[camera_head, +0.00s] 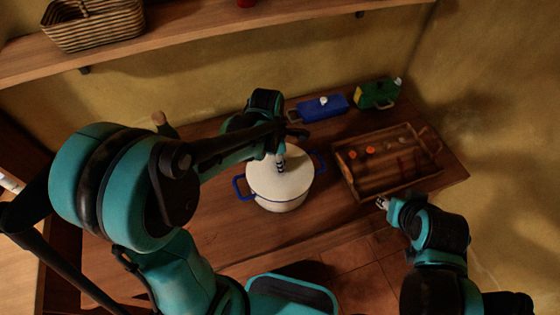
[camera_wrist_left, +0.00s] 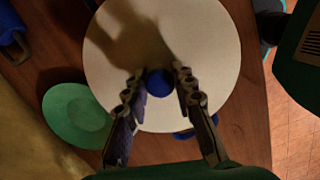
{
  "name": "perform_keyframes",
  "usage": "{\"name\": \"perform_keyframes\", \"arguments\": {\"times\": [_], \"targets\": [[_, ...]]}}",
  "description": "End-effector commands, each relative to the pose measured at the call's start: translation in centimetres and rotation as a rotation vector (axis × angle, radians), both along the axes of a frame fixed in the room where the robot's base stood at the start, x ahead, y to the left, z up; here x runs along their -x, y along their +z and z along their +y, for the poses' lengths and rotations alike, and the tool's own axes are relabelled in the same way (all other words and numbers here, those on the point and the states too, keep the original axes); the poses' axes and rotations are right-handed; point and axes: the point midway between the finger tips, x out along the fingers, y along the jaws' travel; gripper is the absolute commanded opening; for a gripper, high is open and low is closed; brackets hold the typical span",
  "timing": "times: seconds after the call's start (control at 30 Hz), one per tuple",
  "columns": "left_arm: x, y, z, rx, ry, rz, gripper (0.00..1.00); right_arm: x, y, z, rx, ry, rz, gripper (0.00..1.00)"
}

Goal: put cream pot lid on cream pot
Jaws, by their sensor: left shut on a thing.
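The cream pot (camera_head: 283,206) stands on the wooden counter, its blue handles sticking out at both sides. The round cream pot lid (camera_head: 297,180) covers the pot's top; whether it rests fully on the rim or is slightly above it, I cannot tell. My left gripper (camera_head: 280,160) points down at the lid's middle. In the left wrist view, the left gripper (camera_wrist_left: 160,85) is shut on the blue knob (camera_wrist_left: 159,84) of the lid (camera_wrist_left: 205,45). A blue pot handle shows from under the lid's edge there. My right gripper (camera_head: 383,203) is by the counter's front edge, its fingers too small to judge.
A wooden tray (camera_head: 376,188) with small orange and dark items lies right of the pot. A blue lidded dish (camera_head: 320,109) and a green vessel (camera_head: 376,94) stand at the back. A shelf above holds a wicker basket (camera_head: 95,27). A green disc (camera_wrist_left: 75,118) lies near the lid in the wrist view.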

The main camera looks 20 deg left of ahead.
Motion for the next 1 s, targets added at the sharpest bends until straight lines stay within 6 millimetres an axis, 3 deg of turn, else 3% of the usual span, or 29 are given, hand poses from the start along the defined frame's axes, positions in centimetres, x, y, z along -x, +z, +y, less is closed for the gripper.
{"name": "perform_keyframes", "arguments": {"times": [0.87, 0.9, 0.97, 1.0], "targets": [[0.00, -0.27, 0.00, 0.000, 0.000, 0.000, 0.00, 0.00, -0.31, 0.00, 0.000, 0.000, 0.000, 0.40], [0.00, -0.27, 0.00, 0.000, 0.000, 0.000, 0.33, 0.00, -0.31, 0.00, 0.000, 0.000, 0.000, 0.40], [0.00, -0.27, 0.00, 0.000, 0.000, 0.000, 0.49, 0.00, -0.31, 0.00, 0.000, 0.000, 0.000, 0.40], [0.00, -0.27, 0.00, 0.000, 0.000, 0.000, 0.49, 0.00, -0.31, 0.00, 0.000, 0.000, 0.000, 0.40]]}}
